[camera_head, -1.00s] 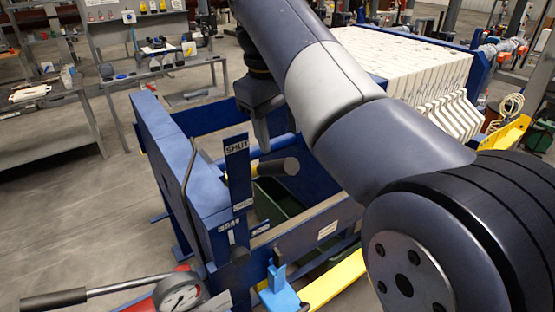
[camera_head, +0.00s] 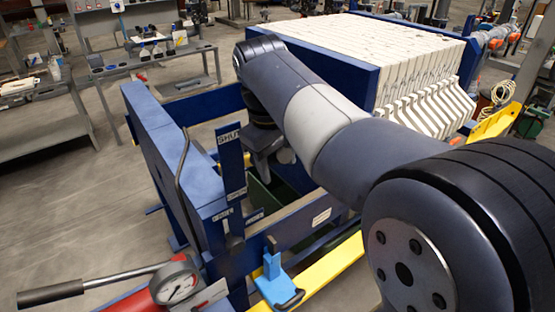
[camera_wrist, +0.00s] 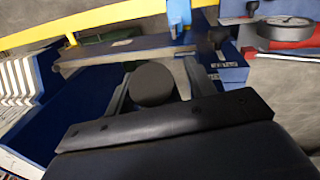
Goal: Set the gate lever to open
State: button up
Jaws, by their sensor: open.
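The gate lever's dark round knob (camera_wrist: 152,84) shows end-on in the wrist view, between the two fingers of my gripper (camera_wrist: 157,68). The fingers stand apart on either side of it; I cannot tell whether either touches it. In the head view my gripper (camera_head: 266,142) is beside the blue upright plate (camera_head: 233,165), just right of its SHUT label at the top. The OPEN label (camera_head: 237,193) is lower on that plate. The lever's shaft is hidden, so its exact setting cannot be told.
The blue press frame (camera_head: 160,140) surrounds this spot. A red pump with a gauge (camera_head: 178,285) and long handle is at front left. A blue clamp-like part (camera_head: 274,283) sits by a yellow rail (camera_head: 335,272). White filter plates (camera_head: 400,45) stand behind my arm.

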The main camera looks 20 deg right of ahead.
grip_shut()
dwell(0.6)
